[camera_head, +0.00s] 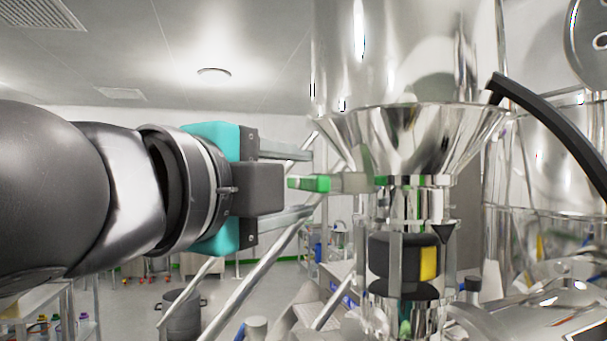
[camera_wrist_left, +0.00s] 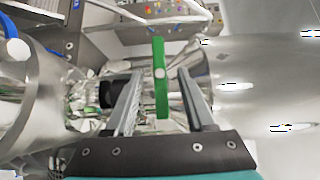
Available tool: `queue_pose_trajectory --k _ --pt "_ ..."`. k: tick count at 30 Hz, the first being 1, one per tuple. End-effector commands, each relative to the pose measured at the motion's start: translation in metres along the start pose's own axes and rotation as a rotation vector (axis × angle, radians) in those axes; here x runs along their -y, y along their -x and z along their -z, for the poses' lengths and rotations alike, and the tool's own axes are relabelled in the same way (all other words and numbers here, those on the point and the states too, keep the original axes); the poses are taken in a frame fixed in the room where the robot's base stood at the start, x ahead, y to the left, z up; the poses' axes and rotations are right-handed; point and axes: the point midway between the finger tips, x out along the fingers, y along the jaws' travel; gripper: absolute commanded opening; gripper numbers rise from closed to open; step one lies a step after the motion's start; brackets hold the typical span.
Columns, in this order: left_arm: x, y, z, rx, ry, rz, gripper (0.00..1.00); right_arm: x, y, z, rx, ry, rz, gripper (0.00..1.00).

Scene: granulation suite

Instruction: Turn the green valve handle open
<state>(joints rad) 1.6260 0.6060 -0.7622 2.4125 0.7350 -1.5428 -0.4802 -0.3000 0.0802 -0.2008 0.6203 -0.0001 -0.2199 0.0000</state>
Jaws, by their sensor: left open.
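The green valve handle (camera_head: 310,183) is a short bar pointing left from the valve stem under the steel funnel. It also shows as an upright green bar in the left wrist view (camera_wrist_left: 161,95). My left gripper (camera_head: 309,184) comes in from the left and is open. One finger is above the handle and the other below it in the head view. In the left wrist view the handle stands between the two fingers, with a gap visible on each side. My right gripper is not in view.
A steel funnel (camera_head: 415,135) sits above the valve, with a black-and-yellow fitting (camera_head: 405,258) on the pipe below. A black hose (camera_head: 550,125) and shiny vessels crowd the right. Diagonal steel bars (camera_head: 265,270) stand behind the gripper. A grey bin (camera_head: 182,313) stands on the floor.

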Motion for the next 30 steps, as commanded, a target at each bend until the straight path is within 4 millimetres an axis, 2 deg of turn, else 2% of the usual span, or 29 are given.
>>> queue_pose_trajectory --k 7,21,30 --pt "-0.0002 -0.0004 0.0001 0.0 0.0 0.0 0.52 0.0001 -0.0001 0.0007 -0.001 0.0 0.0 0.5" --pt "0.0001 -0.0001 0.0001 0.0 0.0 0.0 0.0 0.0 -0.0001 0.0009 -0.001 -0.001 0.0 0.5" --pt "0.0 -0.0001 0.0 0.0 0.0 0.0 0.0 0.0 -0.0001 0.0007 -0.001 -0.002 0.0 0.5"
